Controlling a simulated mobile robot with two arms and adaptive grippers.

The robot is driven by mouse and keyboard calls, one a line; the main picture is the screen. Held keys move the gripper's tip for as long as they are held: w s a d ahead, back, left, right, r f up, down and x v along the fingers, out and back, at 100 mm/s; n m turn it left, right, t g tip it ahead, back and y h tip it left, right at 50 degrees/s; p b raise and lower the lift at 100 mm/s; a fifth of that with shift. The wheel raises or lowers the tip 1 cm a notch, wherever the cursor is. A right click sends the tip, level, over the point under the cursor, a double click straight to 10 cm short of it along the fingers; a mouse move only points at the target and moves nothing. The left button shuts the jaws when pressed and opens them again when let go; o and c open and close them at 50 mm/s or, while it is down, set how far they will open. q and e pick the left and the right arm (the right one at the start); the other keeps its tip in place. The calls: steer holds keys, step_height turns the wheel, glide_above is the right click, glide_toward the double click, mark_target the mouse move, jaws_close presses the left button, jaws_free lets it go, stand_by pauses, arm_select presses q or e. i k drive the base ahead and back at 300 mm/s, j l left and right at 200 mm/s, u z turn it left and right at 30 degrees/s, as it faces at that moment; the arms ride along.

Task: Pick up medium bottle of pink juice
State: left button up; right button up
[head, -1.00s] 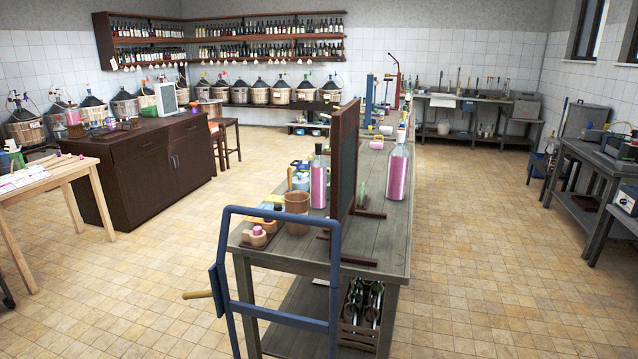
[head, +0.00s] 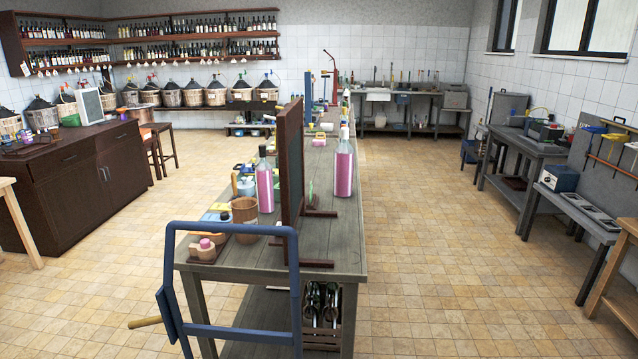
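Two clear bottles of pink juice stand upright on the long grey wooden table (head: 338,232). One pink bottle (head: 265,186) stands left of a dark upright board. The other pink bottle (head: 344,170) stands right of the board, near the table's right edge, and looks larger. A small pink-topped item (head: 206,244) sits in a wooden holder at the table's front left. Which bottle counts as medium is not certain from this view. Neither of my grippers is in view.
The dark board (head: 291,165) on feet splits the tabletop. A blue metal frame (head: 228,225) stands at the table's near end. A wooden bucket (head: 245,216) is near the left bottle. A dark cabinet (head: 75,190) stands left. Tiled floor is free on both sides.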

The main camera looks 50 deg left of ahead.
mark_target(263, 171)
steer(key=k+j+z, duration=0.15)
steer(key=j, duration=0.3)
steer(key=k+j+z, duration=0.2)
steer(key=j, duration=0.3)
steer(key=j+z, duration=0.15)
steer(key=j, duration=0.3)
steer(key=k+j+z, duration=0.15)
steer(key=j, duration=0.25)
steer(key=k+j+z, duration=0.15)
steer(key=j, duration=0.25)
steer(key=k+j+z, duration=0.2)
steer(key=k+j, duration=0.15)
